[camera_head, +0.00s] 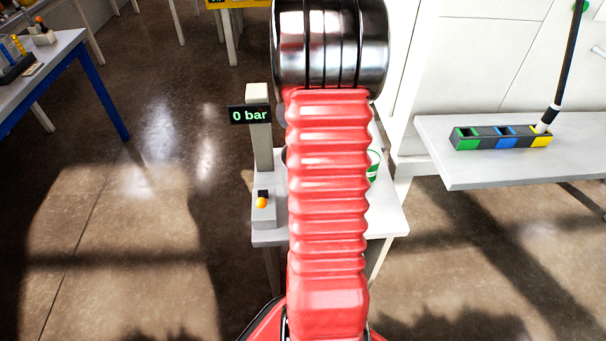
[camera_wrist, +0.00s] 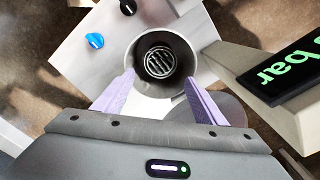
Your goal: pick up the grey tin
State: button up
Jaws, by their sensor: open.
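In the wrist view, a round grey vessel (camera_wrist: 140,80) with a pale wide rim and a dark opening stands on a small light table. A ribbed or grated surface shows inside the opening. My gripper (camera_wrist: 159,77) is open and empty, its two lilac fingers over either side of the vessel's rim. I cannot tell whether the fingers touch it. A grey rounded shape (camera_wrist: 232,108) shows behind the right finger, partly hidden. Neither is clearly the grey tin. In the head view my red arm hides the gripper and most of the small table (camera_head: 389,220).
A post with a "0 bar" display (camera_head: 249,115) stands beside the table's left edge, close to my gripper. A green-and-white container (camera_head: 374,166) shows partly behind my arm.

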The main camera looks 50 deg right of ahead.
jog(key=shift+f, duration=4.1)
jog(key=shift+f, duration=0.1)
jog(key=shift+f, duration=2.7)
jog(key=shift+c, duration=0.2)
jog(key=c, duration=0.7)
jog(key=shift+r, duration=0.1)
